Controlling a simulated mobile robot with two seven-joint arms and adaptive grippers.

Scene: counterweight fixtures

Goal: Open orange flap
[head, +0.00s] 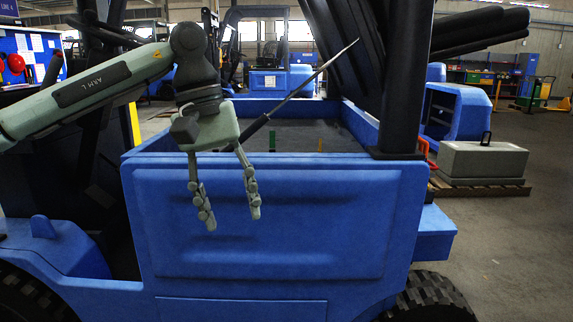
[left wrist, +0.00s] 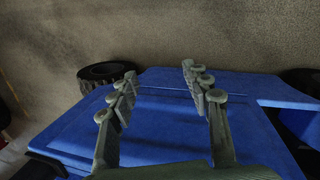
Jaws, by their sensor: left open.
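My left gripper (head: 232,220) hangs fingers down in front of the blue vehicle's panel (head: 300,215). Its two fingers are apart with nothing between them. In the left wrist view the open fingers of my left gripper (left wrist: 159,72) reach over the blue bodywork (left wrist: 165,130). I cannot make out a clear orange flap in either view. A small orange-yellow tab (head: 320,144) and a small green tab (head: 271,140) stand inside the vehicle's open compartment (head: 345,137). My right gripper is in neither view.
A thin rod (head: 310,82) slants up from the compartment, behind my left gripper. A dark post (head: 401,90) rises at its right corner. A grey block (head: 483,160) stands on a pallet to the right, beside an orange-red handle (head: 427,152). The floor (head: 515,235) at right is clear.

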